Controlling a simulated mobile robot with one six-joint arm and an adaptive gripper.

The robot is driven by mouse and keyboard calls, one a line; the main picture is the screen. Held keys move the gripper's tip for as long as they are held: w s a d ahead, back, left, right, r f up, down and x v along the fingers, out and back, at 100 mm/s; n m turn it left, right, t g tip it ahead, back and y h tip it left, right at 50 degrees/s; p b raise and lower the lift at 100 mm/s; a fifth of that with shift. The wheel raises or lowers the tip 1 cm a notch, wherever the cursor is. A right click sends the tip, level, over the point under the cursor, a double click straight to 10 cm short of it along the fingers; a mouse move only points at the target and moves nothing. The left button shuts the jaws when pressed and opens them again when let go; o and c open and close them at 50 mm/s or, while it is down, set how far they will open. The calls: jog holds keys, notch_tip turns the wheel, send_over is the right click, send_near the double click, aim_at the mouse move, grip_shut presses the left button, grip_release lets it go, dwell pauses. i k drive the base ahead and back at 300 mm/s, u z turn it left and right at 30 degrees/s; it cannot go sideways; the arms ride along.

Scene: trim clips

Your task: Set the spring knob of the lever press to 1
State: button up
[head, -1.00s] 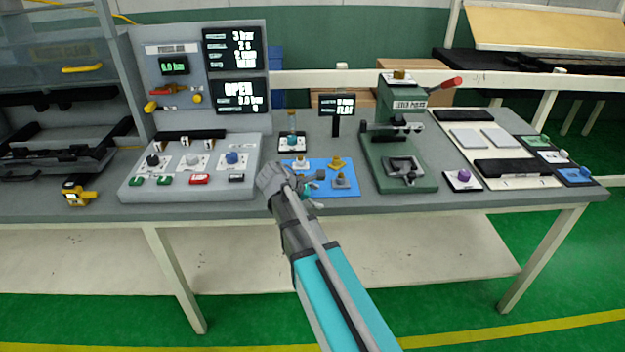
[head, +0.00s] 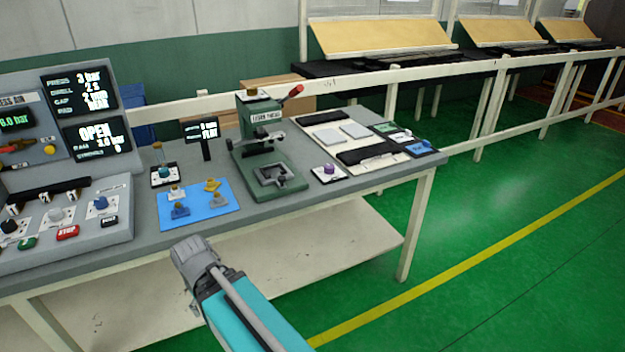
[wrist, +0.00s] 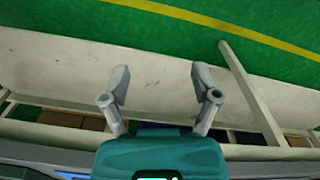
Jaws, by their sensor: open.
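The green lever press (head: 250,143) stands upright on the bench, with a red-tipped lever (head: 292,92) at its upper right. A brass-coloured knob (head: 252,90) sits on its top. A purple knob (head: 328,169) on a small white plate stands to the right of its base. I cannot tell which is the spring knob, and no scale marks are readable. My gripper (head: 190,250) is in front of the bench, left of and well away from the press. In the wrist view my gripper (wrist: 160,78) is open, with nothing between its fingers.
A blue mat (head: 205,204) with several small fittings lies left of the press. A small black display (head: 201,130) stands behind it. A control panel (head: 68,215) is at the left. A lower shelf (head: 340,245) runs under the bench. The green floor at right is clear.

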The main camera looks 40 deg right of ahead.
aim_at(329, 168)
jog(key=z, duration=0.45)
jog(key=i, duration=0.6)
jog(key=z, duration=1.05)
